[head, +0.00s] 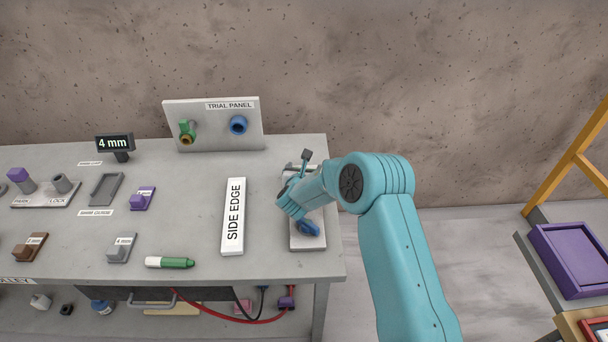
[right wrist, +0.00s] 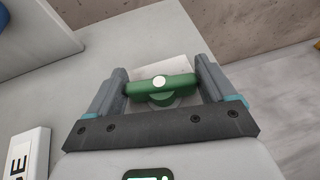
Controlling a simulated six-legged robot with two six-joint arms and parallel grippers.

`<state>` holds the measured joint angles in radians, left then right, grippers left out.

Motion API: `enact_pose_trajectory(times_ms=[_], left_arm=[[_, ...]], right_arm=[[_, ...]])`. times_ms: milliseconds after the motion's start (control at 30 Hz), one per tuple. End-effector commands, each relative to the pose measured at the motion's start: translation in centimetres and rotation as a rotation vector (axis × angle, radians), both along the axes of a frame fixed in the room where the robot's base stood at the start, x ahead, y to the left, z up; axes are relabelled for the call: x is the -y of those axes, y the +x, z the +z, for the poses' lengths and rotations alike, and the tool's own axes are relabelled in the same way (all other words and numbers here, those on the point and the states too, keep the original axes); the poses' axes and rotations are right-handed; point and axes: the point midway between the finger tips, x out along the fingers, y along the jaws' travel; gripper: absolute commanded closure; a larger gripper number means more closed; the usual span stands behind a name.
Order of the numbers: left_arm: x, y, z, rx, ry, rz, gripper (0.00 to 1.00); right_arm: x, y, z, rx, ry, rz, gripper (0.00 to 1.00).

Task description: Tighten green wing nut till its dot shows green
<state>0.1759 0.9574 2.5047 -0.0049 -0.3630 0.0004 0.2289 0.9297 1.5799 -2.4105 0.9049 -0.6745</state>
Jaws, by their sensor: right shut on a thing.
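The green wing nut (right wrist: 160,88) shows in the right wrist view, with a pale, whitish dot on its middle. My right gripper (right wrist: 162,80) is shut on the nut, one finger at each end of its wings. In the head view my right gripper (head: 289,203) is over the pale fixture (head: 308,241) at the right end of the bench, and it hides the green nut there. A blue wing-shaped part (head: 308,228) sits on the near part of that fixture. My left gripper is not in view.
A white SIDE EDGE block (head: 233,217) lies left of the fixture. A TRIAL PANEL (head: 213,125) with green and blue fittings stands behind. A green marker (head: 170,262) lies near the front edge. A display (head: 115,143) reads 4 mm. The bench ends just right of the fixture.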

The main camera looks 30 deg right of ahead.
Motion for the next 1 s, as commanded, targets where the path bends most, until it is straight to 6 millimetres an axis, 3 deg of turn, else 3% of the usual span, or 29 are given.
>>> enact_pose_trajectory(times_ms=[100, 400, 1000], left_arm=[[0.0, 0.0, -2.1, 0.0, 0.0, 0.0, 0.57], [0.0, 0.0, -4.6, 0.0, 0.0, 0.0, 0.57], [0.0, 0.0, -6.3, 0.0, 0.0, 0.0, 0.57]], right_arm=[[-0.2, 0.2, -0.5, 0.006, -0.001, -0.093, 0.47], [-0.2, 0.2, -0.3, 0.004, -0.001, -0.337, 0.47], [0.0, 0.1, 0.1, 0.002, -0.004, -0.578, 0.47]])
